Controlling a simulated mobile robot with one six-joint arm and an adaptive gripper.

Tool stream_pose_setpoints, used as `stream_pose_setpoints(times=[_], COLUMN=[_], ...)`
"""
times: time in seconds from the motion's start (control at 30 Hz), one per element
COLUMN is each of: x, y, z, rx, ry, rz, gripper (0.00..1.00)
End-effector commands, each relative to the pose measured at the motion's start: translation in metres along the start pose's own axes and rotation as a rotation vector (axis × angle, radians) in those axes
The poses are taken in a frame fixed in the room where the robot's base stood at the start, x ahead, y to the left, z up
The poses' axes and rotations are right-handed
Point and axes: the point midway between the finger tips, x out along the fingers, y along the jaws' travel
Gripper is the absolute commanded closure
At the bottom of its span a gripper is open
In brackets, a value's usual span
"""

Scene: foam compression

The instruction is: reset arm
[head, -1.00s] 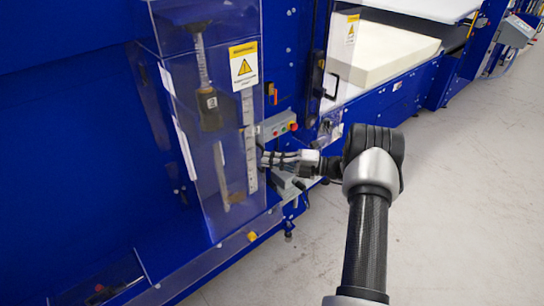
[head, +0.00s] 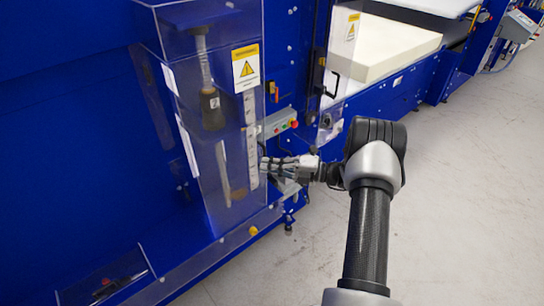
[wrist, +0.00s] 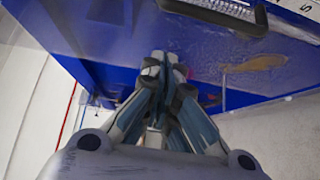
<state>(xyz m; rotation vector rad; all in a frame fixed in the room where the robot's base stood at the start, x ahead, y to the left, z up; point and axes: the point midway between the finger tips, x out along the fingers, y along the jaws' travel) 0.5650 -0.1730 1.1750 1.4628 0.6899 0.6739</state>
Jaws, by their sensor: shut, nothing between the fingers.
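My gripper (head: 270,165) is in the middle of the head view, at the end of my outstretched arm. It is close to the right side of the clear guard box (head: 190,140) on the blue machine. In the wrist view my gripper (wrist: 160,65) has its fingers drawn together with nothing held. The blue machine panel (wrist: 110,80) lies beyond the fingertips. Whether the fingertips touch the machine cannot be told.
A grey control box with buttons (head: 280,122) sits just above my gripper. A black door handle (head: 331,86) is further right. A cream foam block (head: 385,50) lies on the machine bed behind. The grey floor (head: 460,190) at right is clear.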

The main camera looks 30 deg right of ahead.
Motion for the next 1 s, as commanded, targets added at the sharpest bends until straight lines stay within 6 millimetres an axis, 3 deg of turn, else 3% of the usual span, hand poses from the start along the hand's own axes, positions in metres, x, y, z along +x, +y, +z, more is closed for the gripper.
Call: stream_pose_setpoints(times=[0.03,0.3,0.5,0.83,1.0], x=[-0.013,-0.058,-0.076,-0.077,-0.044], y=[-0.002,-0.004,-0.004,-0.001,0.022], z=[0.011,0.039,0.051,0.052,0.032], rx=[-0.01,-0.005,-0.002,-0.016,-0.199], ry=[-0.012,-0.007,-0.004,0.007,0.111], rz=[0.001,0.001,0.001,-0.008,-0.101], gripper=[1.0,1.0,1.0,1.0,1.0])
